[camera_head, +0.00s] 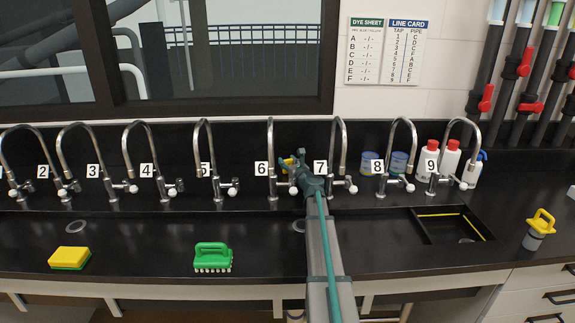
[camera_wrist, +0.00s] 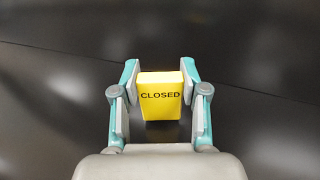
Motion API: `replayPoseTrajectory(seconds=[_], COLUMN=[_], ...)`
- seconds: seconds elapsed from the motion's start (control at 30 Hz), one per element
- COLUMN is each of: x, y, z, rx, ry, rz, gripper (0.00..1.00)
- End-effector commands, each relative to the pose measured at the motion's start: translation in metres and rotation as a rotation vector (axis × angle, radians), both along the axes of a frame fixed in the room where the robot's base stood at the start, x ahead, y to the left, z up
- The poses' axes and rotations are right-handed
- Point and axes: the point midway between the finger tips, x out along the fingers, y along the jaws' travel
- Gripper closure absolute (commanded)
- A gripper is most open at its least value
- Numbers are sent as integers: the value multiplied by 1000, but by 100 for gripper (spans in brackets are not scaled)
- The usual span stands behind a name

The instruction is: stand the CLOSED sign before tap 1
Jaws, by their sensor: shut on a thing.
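The CLOSED sign (camera_wrist: 160,95) is a small yellow block with black lettering. In the wrist view it stands between the two fingers of my gripper (camera_wrist: 160,90), which is shut on it. In the head view, my gripper (camera_head: 290,165) is between taps 6 and 7, with a bit of yellow from the sign (camera_head: 286,162) showing, mostly hidden. Whether the sign touches the counter I cannot tell. Tap 1 (camera_head: 20,186) is at the far left edge of the head view, partly cut off.
A row of numbered taps lines the black counter (camera_head: 130,235). A yellow sponge (camera_head: 70,257) and a green brush (camera_head: 213,257) lie at its front. Bottles (camera_head: 450,160) and blue-yellow tubs (camera_head: 370,162) stand behind taps 8 and 9. A sink (camera_head: 425,228) opens at right.

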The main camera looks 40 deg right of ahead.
Motion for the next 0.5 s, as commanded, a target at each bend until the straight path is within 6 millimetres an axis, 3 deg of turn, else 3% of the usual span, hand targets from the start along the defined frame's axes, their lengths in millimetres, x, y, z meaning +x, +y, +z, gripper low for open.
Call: replayPoseTrajectory(seconds=[0.47, 0.5], x=[0, 0], y=[0, 0], z=[-10, -10], rx=[-1, -1], ry=[-1, -1], rz=[0, 0], gripper=[80, 53])
